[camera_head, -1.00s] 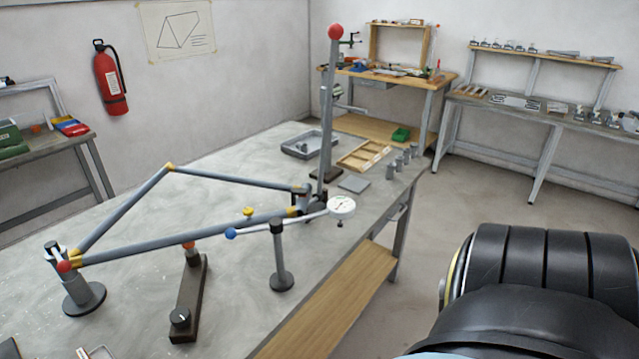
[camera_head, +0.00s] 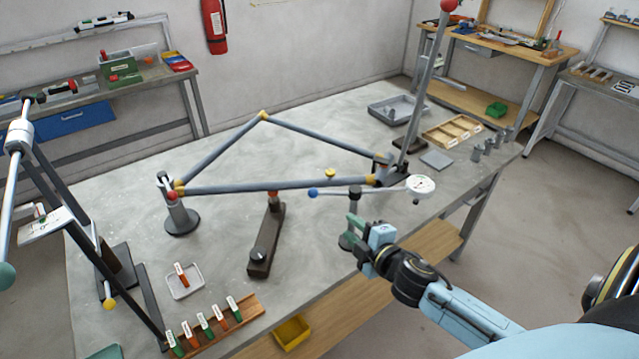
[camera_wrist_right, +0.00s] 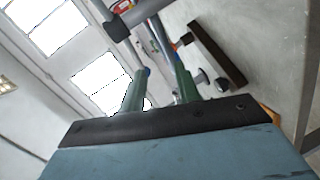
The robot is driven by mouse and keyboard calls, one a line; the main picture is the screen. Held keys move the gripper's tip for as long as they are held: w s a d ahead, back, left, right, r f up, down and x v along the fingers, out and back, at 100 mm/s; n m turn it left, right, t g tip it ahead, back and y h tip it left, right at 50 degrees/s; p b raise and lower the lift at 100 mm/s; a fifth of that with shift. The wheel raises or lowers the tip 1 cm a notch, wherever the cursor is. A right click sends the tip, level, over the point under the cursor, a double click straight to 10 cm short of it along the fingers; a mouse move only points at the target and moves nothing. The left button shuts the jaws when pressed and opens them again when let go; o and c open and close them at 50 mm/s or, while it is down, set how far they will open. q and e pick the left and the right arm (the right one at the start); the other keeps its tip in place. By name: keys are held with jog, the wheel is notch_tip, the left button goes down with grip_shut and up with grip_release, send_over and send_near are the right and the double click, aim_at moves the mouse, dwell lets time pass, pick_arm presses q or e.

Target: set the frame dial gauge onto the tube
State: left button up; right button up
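The dial gauge has a white round dial (camera_head: 420,186) and a thin rod ending in a blue ball (camera_head: 313,192). It lies across the top of a grey post stand near the table's front edge. Behind it, a grey frame tube (camera_head: 275,186) runs between yellow joints, with two upper tubes forming a triangle. My right gripper (camera_head: 352,232) is just in front of the stand, below the gauge rod. Its green fingers (camera_wrist_right: 160,90) are apart in the right wrist view, and it does not hold the gauge.
A dark bar with a knob (camera_head: 264,242) stands on the table left of the gauge. A wooden rack of labelled pieces (camera_head: 225,325) and a small tray (camera_head: 185,282) are at front left. A tall post with a red ball (camera_head: 425,85) rises at right.

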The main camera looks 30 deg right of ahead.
aim_at(325, 194)
notch_tip(325, 194, up, 4)
jog(key=w+n+t, duration=0.1)
jog(key=w+f, duration=0.2)
jog(key=w, duration=1)
jog(key=shift+w+a, duration=0.35)
grip_shut()
